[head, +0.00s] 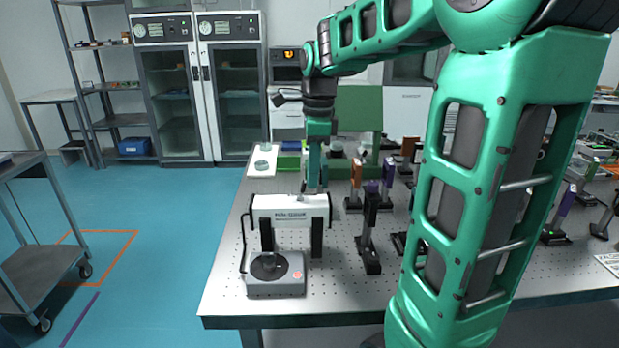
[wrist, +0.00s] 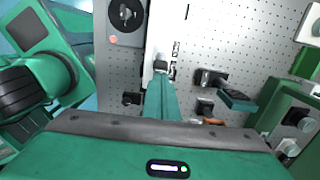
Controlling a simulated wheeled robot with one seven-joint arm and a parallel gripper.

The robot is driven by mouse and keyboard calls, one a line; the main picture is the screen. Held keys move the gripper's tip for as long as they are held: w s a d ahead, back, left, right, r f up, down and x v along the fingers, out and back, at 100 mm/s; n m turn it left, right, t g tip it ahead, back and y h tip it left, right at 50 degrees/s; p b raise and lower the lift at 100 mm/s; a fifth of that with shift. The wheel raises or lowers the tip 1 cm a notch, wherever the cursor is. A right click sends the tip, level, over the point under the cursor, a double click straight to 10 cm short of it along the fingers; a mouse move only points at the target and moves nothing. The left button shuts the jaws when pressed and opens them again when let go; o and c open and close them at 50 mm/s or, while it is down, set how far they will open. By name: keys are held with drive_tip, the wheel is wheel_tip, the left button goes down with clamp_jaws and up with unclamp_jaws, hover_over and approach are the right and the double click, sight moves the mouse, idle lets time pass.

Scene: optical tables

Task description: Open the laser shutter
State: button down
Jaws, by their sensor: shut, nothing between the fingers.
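A white box-shaped device (head: 290,212) with a dark label stands on dark legs near the table's left front; I cannot tell surely that it is the laser shutter. A grey base (head: 275,284) with a black disc and a small red button sits in front of it. In the wrist view the white device (wrist: 157,38) shows as a narrow white strip beside the grey base (wrist: 113,25). My gripper (head: 312,188) points down at the device's top right end. Its shut fingers (wrist: 160,72) look close to that end; contact is unclear.
The perforated optical table (head: 335,288) holds several dark and purple optic mounts (head: 370,225) right of the device. A white tray (head: 262,160) lies at the back left. A cart (head: 40,265) stands on the floor at left. The table's front right of the base is bare.

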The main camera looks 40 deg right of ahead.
drive_tip(key=shift+w+a+r, duration=0.35)
drive_tip(key=shift+w+a, duration=0.25)
drive_tip(key=shift+a, duration=0.25)
drive_tip(key=shift+r, duration=0.8)
drive_tip(key=shift+s+d, duration=0.1)
drive_tip(key=shift+s+d+r, duration=0.1)
drive_tip(key=shift+d+r, duration=0.05)
drive_tip(key=shift+d, duration=0.05)
wheel_tip(320, 180, up, 2)
drive_tip(key=s+d, duration=0.1)
drive_tip(key=d, duration=0.1)
wheel_tip(320, 180, up, 6)
hover_over(304, 181)
drive_tip(key=w+a, duration=0.2)
drive_tip(key=a, duration=0.1)
drive_tip(key=shift+w+a+r, duration=0.1)
drive_tip(key=shift+w+a, duration=0.05)
drive_tip(key=shift+w, duration=0.05)
